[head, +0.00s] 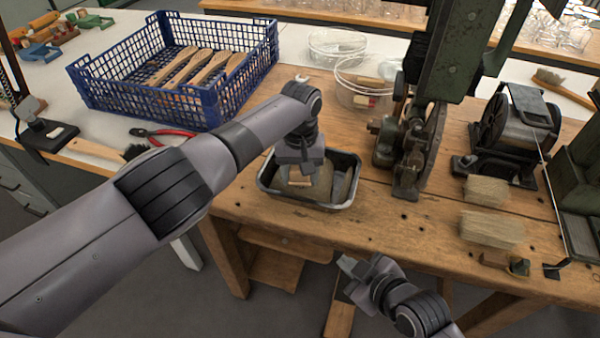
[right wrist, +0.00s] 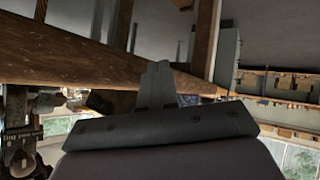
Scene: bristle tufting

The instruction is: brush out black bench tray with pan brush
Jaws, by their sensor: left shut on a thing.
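The black bench tray (head: 348,203) sits on the wooden bench near its front edge, with tan, elongated pieces inside. My left gripper (head: 299,178) reaches down into the tray from above. It is shut on a small tan wooden piece, mostly hidden by the gripper, so I cannot tell its full shape. A brush with a wooden handle (head: 95,149) and dark bristles lies at the left, partly behind my left arm. My right gripper (head: 350,267) is low in front of the bench, apart from the tray. It looks shut and empty in the right wrist view (right wrist: 157,75).
A blue crate (head: 150,105) with wooden brush backs stands behind left, near red-handled pliers (head: 165,133). Clear bowls (head: 362,82) and a green machine (head: 410,150) stand behind right. Bristle bundles (head: 490,228) lie at the right. Bare bench lies just right of the tray.

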